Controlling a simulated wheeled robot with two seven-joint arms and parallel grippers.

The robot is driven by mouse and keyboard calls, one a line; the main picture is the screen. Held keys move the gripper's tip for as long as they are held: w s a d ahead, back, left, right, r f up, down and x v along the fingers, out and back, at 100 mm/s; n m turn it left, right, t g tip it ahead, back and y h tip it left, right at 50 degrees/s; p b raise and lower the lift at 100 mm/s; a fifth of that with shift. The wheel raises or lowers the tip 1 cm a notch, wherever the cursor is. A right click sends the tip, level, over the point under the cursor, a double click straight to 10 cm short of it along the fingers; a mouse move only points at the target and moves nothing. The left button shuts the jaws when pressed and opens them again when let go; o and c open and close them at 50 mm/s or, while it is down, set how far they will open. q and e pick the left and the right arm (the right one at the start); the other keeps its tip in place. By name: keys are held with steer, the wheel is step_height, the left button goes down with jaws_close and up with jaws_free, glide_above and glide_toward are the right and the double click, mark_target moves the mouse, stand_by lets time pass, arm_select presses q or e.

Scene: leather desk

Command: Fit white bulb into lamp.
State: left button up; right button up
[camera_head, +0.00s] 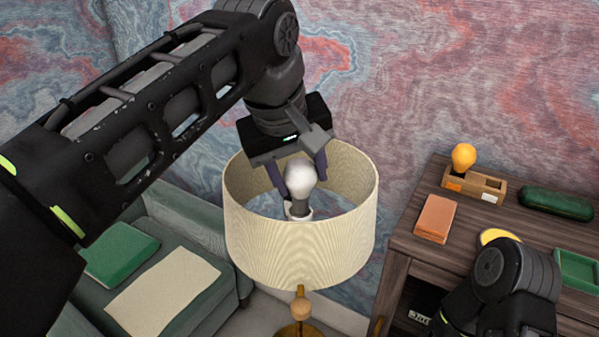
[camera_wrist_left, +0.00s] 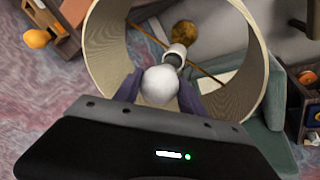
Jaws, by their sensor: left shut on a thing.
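The white bulb (camera_head: 300,174) is upright inside the cream lampshade of the lamp (camera_head: 300,255). My left gripper (camera_head: 297,180) reaches down into the shade's open top and is shut on the bulb, a finger on either side. The bulb's grey base points down at a white socket (camera_head: 298,213). I cannot tell whether the base touches the socket or sits in it. In the left wrist view the white bulb (camera_wrist_left: 160,86) is between the fingers, with the socket (camera_wrist_left: 176,54) just beyond it. My right gripper is not in view; part of my right arm shows at the lower right.
A wooden desk (camera_head: 395,275) stands at the right. It holds a yellow bulb (camera_head: 463,157) in a wooden holder (camera_head: 476,186), an orange-brown book (camera_head: 435,218), a green case (camera_head: 556,203) and a green tray (camera_head: 577,268). A green sofa (camera_head: 185,215) is at the left. The shade wall surrounds my left fingers.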

arm_select(q)
steer(key=shift+f+b, duration=0.8)
steer(key=shift+f, duration=0.2)
steer(key=shift+f, duration=0.1)
steer(key=o, duration=1.4)
steer(key=shift+r+p, duration=1.2)
steer(key=shift+r, duration=0.25)
steer(key=shift+r+p, duration=3.1)
steer(key=shift+p, duration=0.1)
